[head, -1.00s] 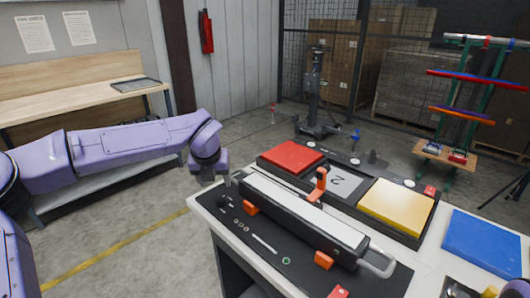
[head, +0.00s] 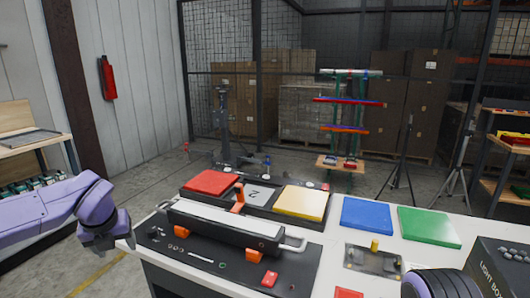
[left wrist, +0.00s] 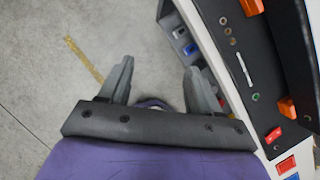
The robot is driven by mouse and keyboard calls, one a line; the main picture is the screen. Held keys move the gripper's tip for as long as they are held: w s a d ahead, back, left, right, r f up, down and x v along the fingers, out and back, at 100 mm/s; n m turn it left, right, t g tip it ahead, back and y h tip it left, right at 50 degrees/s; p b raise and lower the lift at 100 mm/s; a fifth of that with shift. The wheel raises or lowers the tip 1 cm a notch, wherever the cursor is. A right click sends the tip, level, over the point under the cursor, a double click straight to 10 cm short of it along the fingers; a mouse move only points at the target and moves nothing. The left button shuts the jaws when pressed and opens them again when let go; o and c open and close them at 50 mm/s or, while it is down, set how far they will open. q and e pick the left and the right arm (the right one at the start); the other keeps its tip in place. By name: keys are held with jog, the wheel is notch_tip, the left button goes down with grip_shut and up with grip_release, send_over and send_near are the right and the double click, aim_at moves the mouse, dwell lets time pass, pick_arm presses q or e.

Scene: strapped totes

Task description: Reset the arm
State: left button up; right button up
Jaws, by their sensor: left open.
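My left arm comes in from the left in the head view, with its purple forearm ending in the left gripper (head: 105,240). The gripper hangs beside the left corner of the white-topped workbench (head: 340,238). In the left wrist view the gripper's two grey fingers (left wrist: 158,78) stand wide apart with nothing between them. They are above the concrete floor, with the bench edge just to their right. A dark, ringed part with purple at the bottom right of the head view looks like my right arm. My right gripper does not show.
On the bench are a black fixture with a silver bar (head: 225,223), red (head: 211,182) and yellow (head: 300,202) squares, blue (head: 367,215) and green (head: 429,227) plates, and a light box (head: 500,265). Floor left of the bench is clear.

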pick_arm(q)
jog(key=s+d+f+m+t+y, duration=0.2)
jog(key=s+f+m, duration=0.1)
jog(key=f+m, duration=0.7)
jog(key=s+d+f+m+t+y, duration=0.2)
jog(key=d+f+m, duration=0.1)
jog(key=f+m, duration=0.7)
jog(key=s+f+m+g, duration=0.1)
jog(key=s+f+m, duration=0.3)
jog(key=s, duration=0.6)
jog(key=s+f+m+g+h, duration=0.1)
jog(key=s+f+m+g, duration=0.1)
jog(key=s+f+m, duration=0.3)
jog(key=s+f+m+g+h, duration=0.1)
jog(key=s+f+m, duration=0.4)
jog(key=s, duration=0.9)
notch_tip(320, 180, down, 4)
jog(key=shift+s+r+g, duration=0.25)
jog(key=shift+s+g, duration=0.05)
jog(key=shift+g, duration=0.1)
